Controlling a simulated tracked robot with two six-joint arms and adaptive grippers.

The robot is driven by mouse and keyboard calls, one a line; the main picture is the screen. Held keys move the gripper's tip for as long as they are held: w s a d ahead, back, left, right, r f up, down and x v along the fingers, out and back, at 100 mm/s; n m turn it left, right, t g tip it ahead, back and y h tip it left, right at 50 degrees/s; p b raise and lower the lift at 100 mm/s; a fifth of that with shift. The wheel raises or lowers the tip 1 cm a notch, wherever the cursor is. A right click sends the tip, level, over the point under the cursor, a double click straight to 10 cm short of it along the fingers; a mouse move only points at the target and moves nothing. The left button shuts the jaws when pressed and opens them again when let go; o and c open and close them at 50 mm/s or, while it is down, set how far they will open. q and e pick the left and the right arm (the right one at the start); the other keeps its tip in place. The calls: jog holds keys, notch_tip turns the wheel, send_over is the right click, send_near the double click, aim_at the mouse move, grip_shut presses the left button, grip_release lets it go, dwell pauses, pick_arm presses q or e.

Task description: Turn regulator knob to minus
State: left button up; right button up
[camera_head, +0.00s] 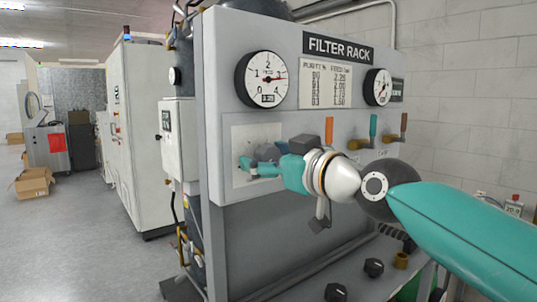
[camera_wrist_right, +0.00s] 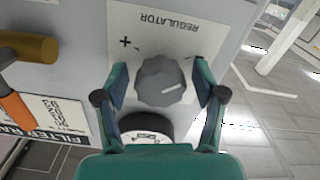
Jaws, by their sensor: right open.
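The regulator knob (camera_wrist_right: 161,82) is a grey, lobed knob with a white pointer line, on a white plate (camera_wrist_right: 195,30) printed REGULATOR with a plus sign. In the right wrist view it sits between the two teal fingers of my right gripper (camera_wrist_right: 161,84). The fingers are open, one on each side of the knob; whether either touches it I cannot tell. In the head view my right gripper (camera_head: 252,165) is at the left part of the filter rack panel (camera_head: 225,60), and the grey knob (camera_head: 266,153) shows partly behind it. My left gripper is not in view.
A round gauge (camera_head: 262,80) is above the knob, and a second gauge (camera_head: 377,87) is further right. Several valve handles, one orange (camera_head: 373,126), stick out right of my gripper. Black knobs (camera_head: 336,292) are on the lower ledge.

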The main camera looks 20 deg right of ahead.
jog(key=c, duration=1.2)
jog(key=shift+o, duration=0.2)
jog(key=shift+f+n+b, duration=0.15)
jog(key=shift+n+b, duration=0.35)
jog(key=shift+b, duration=0.15)
jog(key=o, duration=1.2)
jog(key=shift+c, duration=0.2)
jog(key=shift+s+r, duration=0.15)
jog(key=shift+r, duration=0.05)
jog(key=v, duration=1.1)
jog(key=shift+s+d, duration=0.15)
jog(key=shift+s, duration=0.2)
